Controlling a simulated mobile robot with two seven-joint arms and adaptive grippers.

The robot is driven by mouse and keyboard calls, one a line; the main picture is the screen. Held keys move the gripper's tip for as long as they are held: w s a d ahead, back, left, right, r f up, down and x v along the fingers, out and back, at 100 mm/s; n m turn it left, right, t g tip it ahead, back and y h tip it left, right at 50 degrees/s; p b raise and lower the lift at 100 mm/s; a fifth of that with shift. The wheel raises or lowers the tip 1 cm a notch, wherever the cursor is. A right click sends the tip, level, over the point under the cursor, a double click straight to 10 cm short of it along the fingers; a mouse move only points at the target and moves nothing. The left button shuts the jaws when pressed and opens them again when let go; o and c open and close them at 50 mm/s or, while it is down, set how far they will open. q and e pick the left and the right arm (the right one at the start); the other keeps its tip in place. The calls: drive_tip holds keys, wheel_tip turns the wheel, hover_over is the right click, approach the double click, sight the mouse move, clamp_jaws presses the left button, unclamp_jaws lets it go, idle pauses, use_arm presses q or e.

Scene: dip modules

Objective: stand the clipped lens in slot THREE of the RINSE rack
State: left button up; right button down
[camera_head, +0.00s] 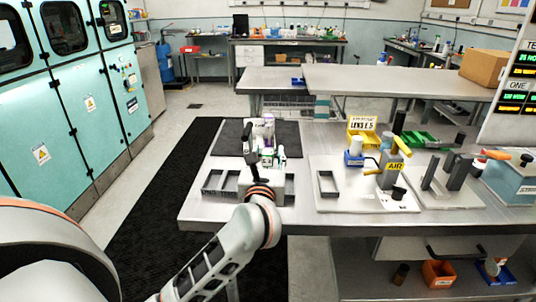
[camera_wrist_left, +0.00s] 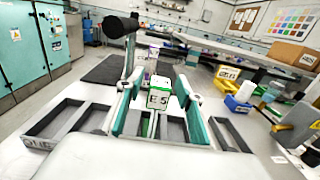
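My left gripper (camera_head: 265,157) reaches over the near left part of the steel table. In the left wrist view its two teal-padded fingers (camera_wrist_left: 160,90) stand apart, one on each side of a small white tag (camera_wrist_left: 159,99) marked "E 5" with green parts around it, apparently the clipped lens. I cannot tell whether the fingers press on it. The lens itself is hidden. Below is a grey row of open slots (camera_wrist_left: 66,113), also in the head view (camera_head: 219,184). Its printed name is only partly legible, and the gripper covers its middle. My right gripper is out of view.
A white board (camera_head: 355,202) with a single-slot grey frame (camera_head: 327,184) and an AIR fixture (camera_head: 392,172) lies to the right. A yellow bin (camera_head: 362,138) stands behind it with a "LENS E 5" sign (camera_head: 362,123). A dark mat (camera_head: 283,137) lies behind the gripper.

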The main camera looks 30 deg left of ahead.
use_arm(q)
drive_tip(key=shift+r, duration=0.1)
drive_tip(key=shift+r, duration=0.2)
drive_tip(key=s+d+r+m+t+y, duration=0.2)
drive_tip(key=s+d+m, duration=0.25)
drive_tip(key=s, duration=0.75)
drive_tip(key=d+f+m+t+h, duration=0.35)
drive_tip(key=d+m+h, duration=0.25)
drive_tip(key=m, duration=0.6)
drive_tip(key=d+f+m+t+h, duration=0.2)
drive_tip(key=d+f+m+h, duration=0.35)
drive_tip(key=m, duration=0.65)
drive_tip(key=s+d+f+m+g+h, duration=0.2)
drive_tip(key=s+f+m+g, duration=0.15)
drive_tip(key=f+m, duration=0.45)
drive_tip(key=s+d+f+m+g+h, duration=0.25)
drive_tip(key=f+m+g, duration=0.2)
drive_tip(key=f, duration=0.75)
drive_tip(key=s+a+f+m+g+y, duration=0.1)
drive_tip(key=s+a+f+m+g, duration=0.1)
drive_tip(key=f, duration=0.5)
drive_tip(key=s+a+f+m+g+y, duration=0.1)
drive_tip(key=s+f+m+g, duration=0.1)
drive_tip(key=s+f, duration=0.3)
wheel_tip(320, 180, down, 3)
drive_tip(key=shift+s+a+m+y, duration=0.15)
drive_tip(key=shift+a+m+y, duration=0.25)
drive_tip(key=shift+m, duration=0.2)
